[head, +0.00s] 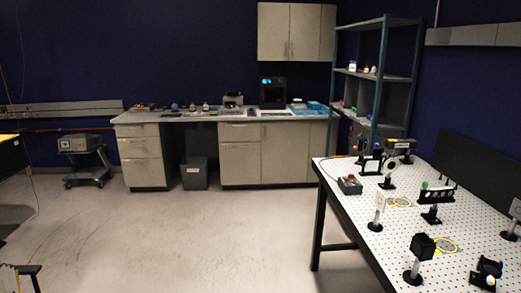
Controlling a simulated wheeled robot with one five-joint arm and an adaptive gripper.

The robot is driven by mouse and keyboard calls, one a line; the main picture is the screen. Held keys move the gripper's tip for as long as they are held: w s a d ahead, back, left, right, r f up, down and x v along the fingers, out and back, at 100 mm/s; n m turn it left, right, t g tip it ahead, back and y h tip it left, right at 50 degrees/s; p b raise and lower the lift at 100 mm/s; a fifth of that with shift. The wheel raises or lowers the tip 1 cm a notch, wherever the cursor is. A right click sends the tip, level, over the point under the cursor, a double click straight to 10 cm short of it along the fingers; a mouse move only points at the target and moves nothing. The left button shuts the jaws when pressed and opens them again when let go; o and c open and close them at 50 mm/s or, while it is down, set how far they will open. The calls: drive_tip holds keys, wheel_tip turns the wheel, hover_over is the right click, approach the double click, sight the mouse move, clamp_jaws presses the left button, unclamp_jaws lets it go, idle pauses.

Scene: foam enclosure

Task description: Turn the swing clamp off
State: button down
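I cannot make out a swing clamp for certain in the head view. The perforated white optical table (335,176) at the right bears several small fixtures, too small to tell whether one of them is the clamp. My gripper is not in view.
A long counter with drawers (255,155) runs along the back wall, with a grey bin (194,173) below it. A blue-framed shelf (378,80) stands behind the table. A cart with an instrument (86,160) is at the left. The middle floor (190,235) is clear.

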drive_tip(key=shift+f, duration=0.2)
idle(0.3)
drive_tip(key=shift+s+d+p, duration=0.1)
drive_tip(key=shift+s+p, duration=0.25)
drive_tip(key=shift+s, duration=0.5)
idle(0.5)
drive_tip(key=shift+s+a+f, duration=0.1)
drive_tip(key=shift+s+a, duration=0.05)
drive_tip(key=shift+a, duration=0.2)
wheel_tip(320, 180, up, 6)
drive_tip(key=p, duration=0.4)
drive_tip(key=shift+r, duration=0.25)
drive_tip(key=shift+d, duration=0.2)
